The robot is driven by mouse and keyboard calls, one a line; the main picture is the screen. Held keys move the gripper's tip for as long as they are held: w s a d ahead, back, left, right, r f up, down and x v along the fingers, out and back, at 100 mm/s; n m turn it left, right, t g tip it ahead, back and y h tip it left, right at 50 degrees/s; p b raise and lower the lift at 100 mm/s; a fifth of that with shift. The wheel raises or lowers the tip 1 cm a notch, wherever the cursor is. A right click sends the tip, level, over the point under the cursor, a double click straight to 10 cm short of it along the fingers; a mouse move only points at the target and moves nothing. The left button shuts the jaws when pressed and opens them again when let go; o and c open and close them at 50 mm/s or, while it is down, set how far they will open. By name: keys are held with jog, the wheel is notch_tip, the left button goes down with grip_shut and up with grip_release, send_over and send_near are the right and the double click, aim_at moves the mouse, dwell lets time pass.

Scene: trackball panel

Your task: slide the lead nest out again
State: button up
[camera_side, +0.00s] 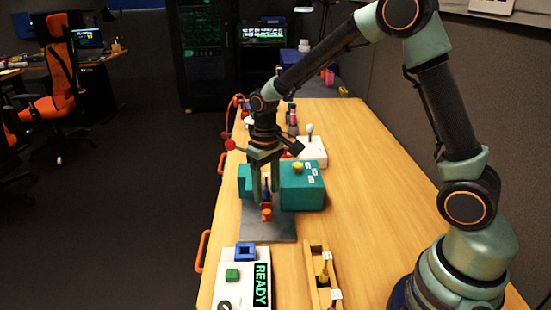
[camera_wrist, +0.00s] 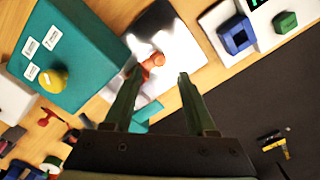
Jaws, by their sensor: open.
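A small orange handle (camera_side: 267,213) stands at the box's left front, over the plate, and shows in the wrist view (camera_wrist: 152,62). I cannot tell which part is the lead nest. My gripper (camera_side: 266,199) points down over the handle. In the wrist view its fingers (camera_wrist: 160,74) are spread apart. The handle lies between their tips, closer to the left finger; contact is unclear.
A white panel (camera_side: 230,297) with a blue square holder (camera_side: 245,252), a green block (camera_side: 232,275) and a READY display is in front. A wooden tray (camera_side: 313,258) is beside it. A white box (camera_side: 312,152) stands behind. The table's right side is clear.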

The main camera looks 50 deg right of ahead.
aim_at(267, 211)
notch_tip(267, 211, down, 6)
jog(key=shift+r, duration=0.1)
dwell(0.4)
grip_shut()
dwell(1.2)
